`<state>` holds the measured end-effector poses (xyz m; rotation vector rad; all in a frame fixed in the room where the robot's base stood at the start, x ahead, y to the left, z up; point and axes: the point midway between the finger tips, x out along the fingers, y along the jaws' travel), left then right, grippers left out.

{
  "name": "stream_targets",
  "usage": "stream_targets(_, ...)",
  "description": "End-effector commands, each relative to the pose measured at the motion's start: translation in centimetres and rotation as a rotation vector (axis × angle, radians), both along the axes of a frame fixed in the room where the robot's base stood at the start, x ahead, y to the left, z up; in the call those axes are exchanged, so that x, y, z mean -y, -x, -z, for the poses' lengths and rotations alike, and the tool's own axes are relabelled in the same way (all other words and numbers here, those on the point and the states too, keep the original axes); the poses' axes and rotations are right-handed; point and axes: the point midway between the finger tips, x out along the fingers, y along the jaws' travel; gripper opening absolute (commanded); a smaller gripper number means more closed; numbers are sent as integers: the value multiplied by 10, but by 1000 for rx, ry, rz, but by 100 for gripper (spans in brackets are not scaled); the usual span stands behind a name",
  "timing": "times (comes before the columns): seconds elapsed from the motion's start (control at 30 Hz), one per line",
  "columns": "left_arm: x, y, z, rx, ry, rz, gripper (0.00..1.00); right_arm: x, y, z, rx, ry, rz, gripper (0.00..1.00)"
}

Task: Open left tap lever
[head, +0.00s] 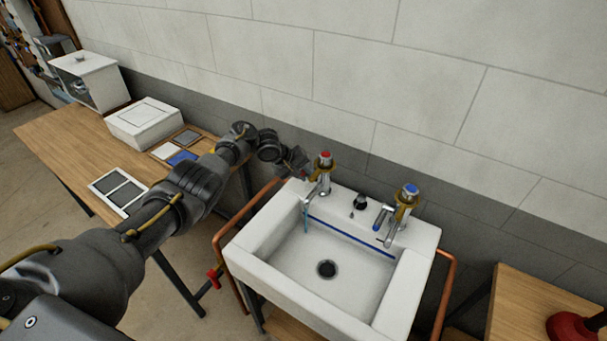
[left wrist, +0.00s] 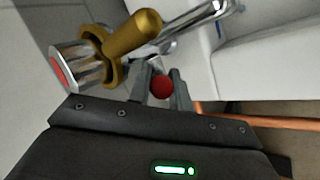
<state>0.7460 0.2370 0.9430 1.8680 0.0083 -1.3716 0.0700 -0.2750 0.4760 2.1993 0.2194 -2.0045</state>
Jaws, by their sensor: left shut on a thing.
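The left tap (head: 324,168) has a red cap and a brass collar and stands at the back left of the white sink (head: 262,240). In the left wrist view the same tap (left wrist: 100,55) shows its ribbed chrome head and brass collar. A red rounded end (left wrist: 162,87), seemingly of the tap lever, sits between the fingers of my left gripper (head: 303,168), which is shut on it. A thin bluish stream (head: 306,218) hangs below the left spout. My right gripper is not in view.
The right tap (head: 405,205), with a blue cap and blue lever, stands at the back right of the sink. Copper pipes (head: 219,262) run beside the sink. A wooden table (head: 75,150) with boxes and panels is at left. A tiled wall is close behind.

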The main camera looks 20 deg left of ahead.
Motion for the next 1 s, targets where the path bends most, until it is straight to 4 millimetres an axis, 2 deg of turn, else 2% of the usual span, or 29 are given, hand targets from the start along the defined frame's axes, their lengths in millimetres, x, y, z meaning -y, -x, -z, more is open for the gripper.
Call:
stream_targets(0.2,0,-1,-1,3,1,-1,0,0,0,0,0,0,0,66)
stream_targets(0.23,0,-1,-1,3,1,-1,24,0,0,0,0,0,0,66)
stream_targets(0.37,0,0,-1,3,1,-1,41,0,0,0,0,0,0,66)
stream_targets(0.73,-2,1,-4,3,1,-1,41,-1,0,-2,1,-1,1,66)
stream_targets(1.0,-19,16,-35,5,0,0,41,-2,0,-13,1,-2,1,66)
